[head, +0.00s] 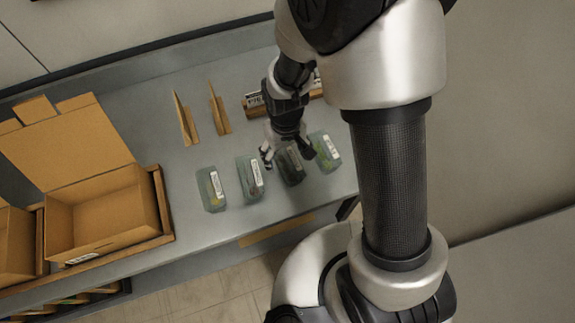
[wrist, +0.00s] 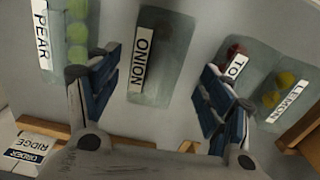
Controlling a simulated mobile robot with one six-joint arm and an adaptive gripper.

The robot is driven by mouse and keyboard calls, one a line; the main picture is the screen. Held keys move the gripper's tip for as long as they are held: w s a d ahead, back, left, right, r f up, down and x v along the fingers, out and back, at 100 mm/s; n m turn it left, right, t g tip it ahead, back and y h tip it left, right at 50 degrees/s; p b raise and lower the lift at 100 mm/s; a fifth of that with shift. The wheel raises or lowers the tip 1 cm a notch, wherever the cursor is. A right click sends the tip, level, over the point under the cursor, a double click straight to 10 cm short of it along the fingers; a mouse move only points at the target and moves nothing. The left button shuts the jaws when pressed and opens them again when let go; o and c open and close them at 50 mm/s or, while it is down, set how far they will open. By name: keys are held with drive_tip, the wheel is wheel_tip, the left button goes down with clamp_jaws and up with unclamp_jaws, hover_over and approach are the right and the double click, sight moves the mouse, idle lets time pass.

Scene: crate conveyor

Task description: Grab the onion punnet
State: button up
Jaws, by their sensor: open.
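The onion punnet (wrist: 168,62) is a clear tray with dark contents and a white ONION label, in the upper middle of the wrist view. In the head view the onion punnet (head: 291,168) is the dark one, second from the right in the row. My gripper (head: 286,151) is open and empty, pointing down at the back end of this punnet. In the wrist view my gripper (wrist: 143,76) has one blue-padded finger on each side of the punnet's near end. I cannot tell how high the fingertips are.
The pear punnet (wrist: 76,40) is on one side, the tomato punnet (wrist: 232,52) and lemon punnet (wrist: 284,92) on the other. A card holder (head: 254,106) and upright dividers (head: 218,108) stand behind. An open cardboard box (head: 105,212) sits at the left.

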sight(287, 165)
drive_tip(key=f+b, duration=0.1)
drive_tip(key=f, duration=0.2)
drive_tip(key=f+b, duration=0.1)
drive_tip(key=f, duration=0.2)
drive_tip(key=shift+w+d+f, duration=0.1)
drive_tip(key=shift+d+f, duration=0.1)
drive_tip(key=shift+r, duration=0.1)
drive_tip(key=c, duration=1.2)
